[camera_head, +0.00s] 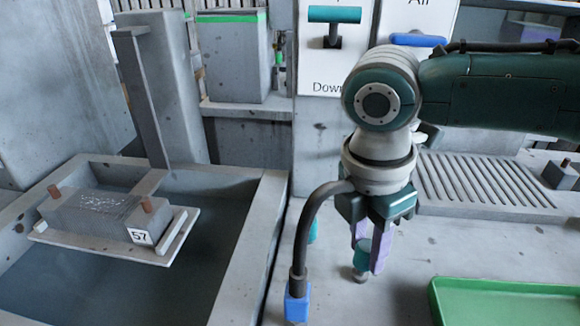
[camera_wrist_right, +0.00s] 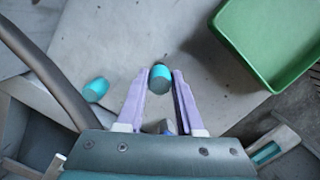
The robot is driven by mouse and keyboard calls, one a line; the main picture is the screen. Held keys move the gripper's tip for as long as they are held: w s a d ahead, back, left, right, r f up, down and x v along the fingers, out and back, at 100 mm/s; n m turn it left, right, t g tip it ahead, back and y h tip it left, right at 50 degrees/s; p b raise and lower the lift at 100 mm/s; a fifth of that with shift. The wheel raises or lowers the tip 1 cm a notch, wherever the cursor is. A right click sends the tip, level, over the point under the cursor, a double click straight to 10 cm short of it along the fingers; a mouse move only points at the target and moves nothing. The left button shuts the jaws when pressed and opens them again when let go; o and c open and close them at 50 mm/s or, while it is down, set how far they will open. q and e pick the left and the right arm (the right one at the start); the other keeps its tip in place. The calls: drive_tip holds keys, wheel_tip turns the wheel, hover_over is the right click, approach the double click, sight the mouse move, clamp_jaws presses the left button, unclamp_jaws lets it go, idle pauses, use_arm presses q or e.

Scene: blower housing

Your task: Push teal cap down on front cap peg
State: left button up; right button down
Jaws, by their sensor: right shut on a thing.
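My right gripper (camera_head: 371,262) points down over the grey bench top, with its purple fingers shut on a teal cap (camera_head: 361,254). In the right wrist view the same teal cap (camera_wrist_right: 160,78) sits between the fingertips of my right gripper (camera_wrist_right: 161,76). A short grey peg (camera_head: 360,276) shows directly below the cap in the head view. The cap appears to be at or on the peg; how far down it sits is hidden by the fingers. A second teal cap (camera_wrist_right: 96,90) stands to the left, partly behind the black hose in the head view (camera_head: 312,229). My left gripper is not in view.
A black hose with a blue end block (camera_head: 297,304) hangs left of the gripper. A green tray (camera_head: 500,290) lies at right, also in the wrist view (camera_wrist_right: 222,24). A basin (camera_head: 248,262) with a part marked 57 (camera_head: 95,218) is at left. A slotted grate (camera_head: 485,184) lies behind.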

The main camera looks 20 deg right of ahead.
drive_tip(key=shift+f, duration=0.25)
idle(0.3)
drive_tip(key=shift+f, duration=0.4)
drive_tip(key=shift+f, duration=0.2)
idle(0.5)
drive_tip(key=shift+f, duration=0.1)
idle(0.5)
drive_tip(key=shift+c, duration=2.3)
unclamp_jaws()
drive_tip(key=r, duration=0.3)
drive_tip(key=r+p, duration=0.1)
drive_tip(key=r, duration=0.2)
drive_tip(key=a+r, duration=0.1)
drive_tip(key=r, duration=0.2)
drive_tip(key=shift+a+r+p, duration=0.1)
drive_tip(key=shift+r+p, duration=0.3)
